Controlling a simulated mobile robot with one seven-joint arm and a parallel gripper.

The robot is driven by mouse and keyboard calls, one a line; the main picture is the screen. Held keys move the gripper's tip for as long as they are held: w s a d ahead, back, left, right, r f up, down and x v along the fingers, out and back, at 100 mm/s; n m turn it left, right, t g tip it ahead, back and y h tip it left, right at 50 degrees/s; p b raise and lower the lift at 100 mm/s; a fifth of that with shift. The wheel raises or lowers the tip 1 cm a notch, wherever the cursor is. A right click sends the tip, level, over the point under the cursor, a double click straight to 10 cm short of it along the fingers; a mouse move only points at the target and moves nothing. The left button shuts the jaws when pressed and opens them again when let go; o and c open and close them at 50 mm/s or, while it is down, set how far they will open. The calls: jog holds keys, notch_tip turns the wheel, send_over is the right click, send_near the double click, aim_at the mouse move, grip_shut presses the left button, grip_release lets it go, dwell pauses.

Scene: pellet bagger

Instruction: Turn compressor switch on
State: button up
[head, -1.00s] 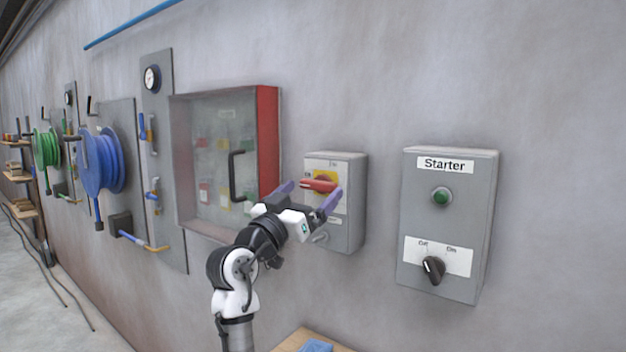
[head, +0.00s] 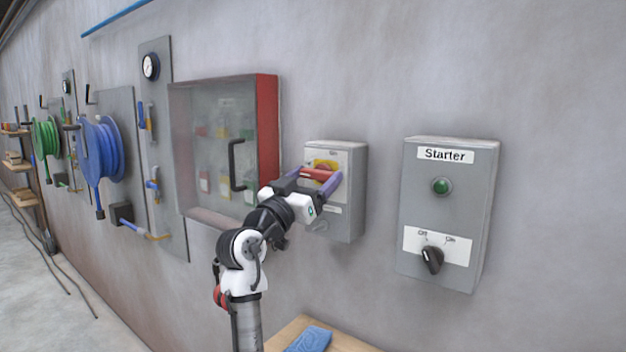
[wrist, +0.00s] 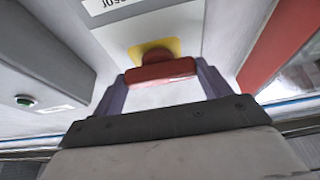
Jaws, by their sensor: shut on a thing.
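The compressor switch is a grey box (head: 352,200) on the wall with a red handle (head: 318,174) on a yellow plate (head: 325,164). The handle lies about level, across the plate. My gripper (head: 315,179) is at the box front, its two purple fingers at either end of the handle and shut on it. In the wrist view the red handle (wrist: 161,74) spans between the fingertips, with the yellow plate (wrist: 154,48) behind it. The lower part of the box face is partly hidden by my gripper.
A grey Starter box (head: 447,215) with a green button and a black knob is on the wall to the right. A red-sided cabinet (head: 267,140) with a black handle is close on the left. A wooden surface with a blue cloth (head: 309,340) is below.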

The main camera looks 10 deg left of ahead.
jog(key=shift+f+m+b, duration=0.15)
jog(key=shift+m+b, duration=0.15)
jog(key=shift+b, duration=0.15)
jog(key=m+g+h+b, duration=0.1)
jog(key=m+b, duration=0.1)
jog(key=shift+f+m+h+b, duration=0.1)
jog(key=shift+m+h+b, duration=0.2)
jog(key=shift+h+b, duration=0.1)
jog(key=m+b, duration=0.1)
jog(key=m, duration=0.1)
jog(key=shift+m+g+h+b, duration=0.3)
jog(key=shift+g+h+b, duration=0.1)
jog(key=m, duration=0.2)
jog(key=m+g+h+b, duration=0.1)
jog(key=shift+a+r+m+h, duration=0.1)
jog(key=shift+r+m+h, duration=0.1)
jog(key=shift+m+h, duration=0.15)
jog(key=m+g, duration=0.1)
jog(key=m, duration=0.2)
jog(key=shift+r+m+g+h, duration=0.15)
jog(key=shift+m+g+h, duration=0.1)
jog(key=shift+m+g, duration=0.15)
jog(key=m+g+p, duration=0.1)
jog(key=m+g, duration=0.1)
jog(key=m, duration=0.3)
jog(key=shift+w+a+r, duration=0.1)
jog(key=shift+r, duration=0.05)
jog(key=shift+m+g+p, duration=0.8)
jog(key=shift+m+p, duration=0.1)
jog(key=shift+m, duration=1.15)
